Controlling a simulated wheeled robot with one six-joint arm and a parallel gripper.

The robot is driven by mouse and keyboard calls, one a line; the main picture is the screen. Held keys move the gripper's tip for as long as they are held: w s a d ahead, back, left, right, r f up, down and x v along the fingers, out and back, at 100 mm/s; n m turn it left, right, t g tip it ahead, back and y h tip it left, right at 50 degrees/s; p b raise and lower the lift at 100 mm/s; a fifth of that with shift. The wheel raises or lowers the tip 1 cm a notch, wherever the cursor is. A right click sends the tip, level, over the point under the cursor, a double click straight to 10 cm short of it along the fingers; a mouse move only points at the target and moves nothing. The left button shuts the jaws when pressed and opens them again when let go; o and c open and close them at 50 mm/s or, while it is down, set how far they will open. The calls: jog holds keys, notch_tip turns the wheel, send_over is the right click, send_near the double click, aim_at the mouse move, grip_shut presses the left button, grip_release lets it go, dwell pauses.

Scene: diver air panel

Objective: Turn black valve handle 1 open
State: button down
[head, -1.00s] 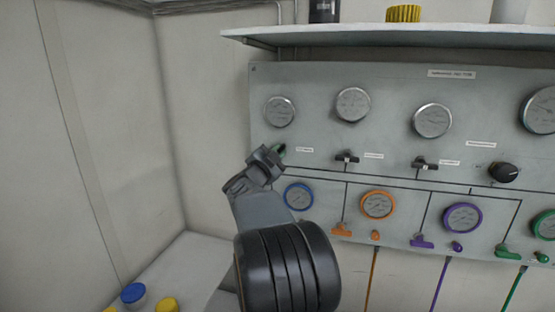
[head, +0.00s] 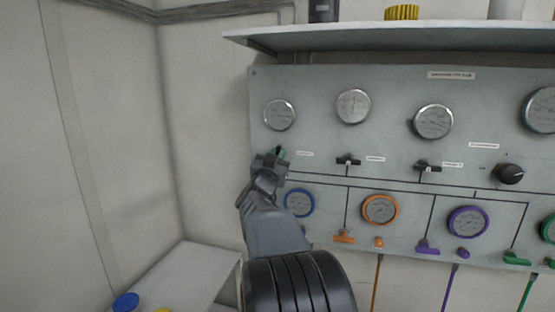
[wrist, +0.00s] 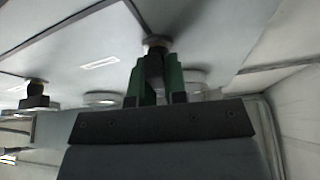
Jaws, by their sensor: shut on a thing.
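My gripper (head: 273,158) is up against the left end of the grey panel (head: 400,85), below the leftmost silver gauge (head: 279,115). In the wrist view my gripper's green-padded fingers (wrist: 156,73) are shut on the leftmost black valve handle (wrist: 156,47), close under its round metal collar on the panel. The fingers hide most of this handle, so its exact angle is hard to tell. In the head view my gripper covers it.
Two more black valve handles (head: 348,160) (head: 428,167) and a black knob (head: 509,174) are to the right. Coloured gauges and small valves line the lower panel, including a blue-ringed gauge (head: 299,202) near my wrist. A shelf (head: 400,38) juts out above.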

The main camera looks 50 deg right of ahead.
dwell(0.4)
jog(key=c, duration=1.1)
grip_release()
jog(key=shift+c, duration=0.2)
jog(key=b+v, duration=0.4)
jog(key=v, duration=1)
jog(key=shift+d, duration=0.1)
